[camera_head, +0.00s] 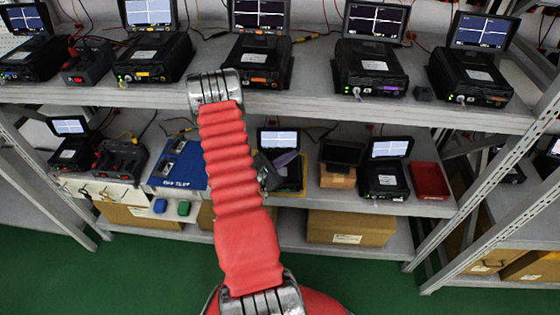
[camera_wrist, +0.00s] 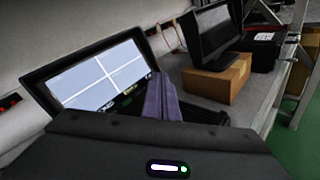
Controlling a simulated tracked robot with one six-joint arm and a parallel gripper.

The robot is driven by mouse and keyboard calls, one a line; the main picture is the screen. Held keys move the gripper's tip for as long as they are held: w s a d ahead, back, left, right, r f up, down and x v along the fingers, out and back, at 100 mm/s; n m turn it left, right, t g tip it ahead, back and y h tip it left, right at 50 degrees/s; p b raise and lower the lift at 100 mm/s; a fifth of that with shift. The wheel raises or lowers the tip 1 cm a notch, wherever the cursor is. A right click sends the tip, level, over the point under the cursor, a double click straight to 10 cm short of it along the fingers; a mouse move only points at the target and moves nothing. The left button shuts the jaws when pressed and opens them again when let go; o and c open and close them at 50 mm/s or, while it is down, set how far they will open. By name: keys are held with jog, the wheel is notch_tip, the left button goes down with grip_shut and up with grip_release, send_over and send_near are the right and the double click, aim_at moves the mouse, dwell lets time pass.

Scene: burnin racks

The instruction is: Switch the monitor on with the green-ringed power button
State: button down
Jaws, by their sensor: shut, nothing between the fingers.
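A small black monitor (camera_head: 341,154) with a dark screen stands on a cardboard box on the lower shelf. In the wrist view this monitor (camera_wrist: 214,36) is at the upper right, seen at an angle. I cannot make out a green-ringed button in either view. My gripper (camera_head: 290,157) is in front of a unit with a lit screen (camera_head: 279,139), left of the dark monitor. In the wrist view its purple-grey fingers (camera_wrist: 160,92) are together and empty, overlapping the right edge of that lit screen (camera_wrist: 101,76). Contact cannot be told. The gripper hides part of this unit.
The cardboard box (camera_head: 338,178) under the monitor is close to a black unit with a lit screen (camera_head: 383,178) on its right. A red tray (camera_head: 430,181) is farther right. A blue mat (camera_head: 180,165) lies left. The upper shelf (camera_head: 330,107) carries several lit units above.

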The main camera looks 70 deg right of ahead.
jog(key=shift+a, duration=0.1)
jog(key=shift+s+a+r, duration=0.15)
jog(key=shift+a+r, duration=0.05)
jog(key=shift+a, duration=0.25)
jog(key=shift+a, duration=0.1)
jog(key=shift+s+a+r, duration=0.25)
jog(key=shift+a, duration=0.45)
jog(key=shift+s+a+r, duration=0.2)
jog(key=shift+a+r, duration=0.05)
jog(key=shift+a, duration=0.4)
jog(key=shift+s+a+r, duration=0.25)
jog(key=shift+a, duration=0.45)
jog(key=shift+s+a+r, duration=0.2)
jog(key=shift+a, duration=0.35)
